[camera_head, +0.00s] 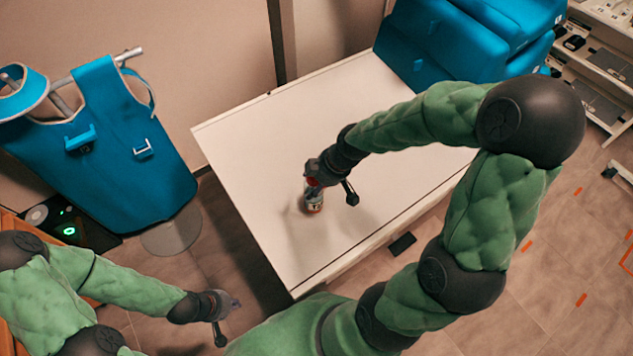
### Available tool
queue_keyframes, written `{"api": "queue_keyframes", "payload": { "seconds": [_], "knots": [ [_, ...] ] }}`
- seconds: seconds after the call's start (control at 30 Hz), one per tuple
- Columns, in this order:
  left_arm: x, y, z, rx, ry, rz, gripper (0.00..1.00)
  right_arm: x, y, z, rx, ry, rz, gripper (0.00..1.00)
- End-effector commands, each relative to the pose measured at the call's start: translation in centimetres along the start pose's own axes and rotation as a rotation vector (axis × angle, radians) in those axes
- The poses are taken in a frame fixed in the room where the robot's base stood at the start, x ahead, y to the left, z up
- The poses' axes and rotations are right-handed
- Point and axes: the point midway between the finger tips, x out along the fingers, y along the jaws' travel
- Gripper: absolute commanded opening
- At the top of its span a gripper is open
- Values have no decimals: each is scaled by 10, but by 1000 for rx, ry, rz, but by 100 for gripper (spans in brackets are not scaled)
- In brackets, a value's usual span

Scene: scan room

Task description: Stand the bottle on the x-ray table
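The bottle (314,203) is small, with a red and white label and a reddish top. It appears upright on or just above the white x-ray table (250,150), near its left-middle part; contact with the surface is hard to tell. My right gripper (312,185) is at the bottle's upper part, reaching in from the right over the table. Its fingers are partly hidden and overlap the bottle, so I cannot tell if they grip it. My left gripper (232,303) is off the table at the lower left, away from the bottle, and its fingers are too small to judge.
A blue lead apron (130,160) hangs on a stand at the left. Blue cushions (450,40) sit at the table's far right end. Shelves (605,60) stand at the upper right. The table top around the bottle is clear.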

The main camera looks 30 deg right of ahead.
Motion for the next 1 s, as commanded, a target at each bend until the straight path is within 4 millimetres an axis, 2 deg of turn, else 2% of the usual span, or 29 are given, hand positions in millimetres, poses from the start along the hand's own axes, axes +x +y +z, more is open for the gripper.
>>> {"api": "queue_keyframes", "payload": {
  "seconds": [0.03,0.07,0.4,0.53,0.67,1.0],
  "knots": [
    [0,0,0,0,0,0,0,0,0,0,0,0,0,80],
    [0,0,0,0,0,0,0,0,0,0,0,0,0,86],
    [0,0,0,0,0,0,0,-1,0,0,0,0,0,86],
    [-2,1,0,0,0,0,0,-9,1,-1,0,1,2,86],
    [-6,2,0,0,0,0,0,-28,1,-1,1,2,4,86],
    [-17,6,1,0,0,0,0,-94,1,-1,-1,2,5,86]
  ]
}}
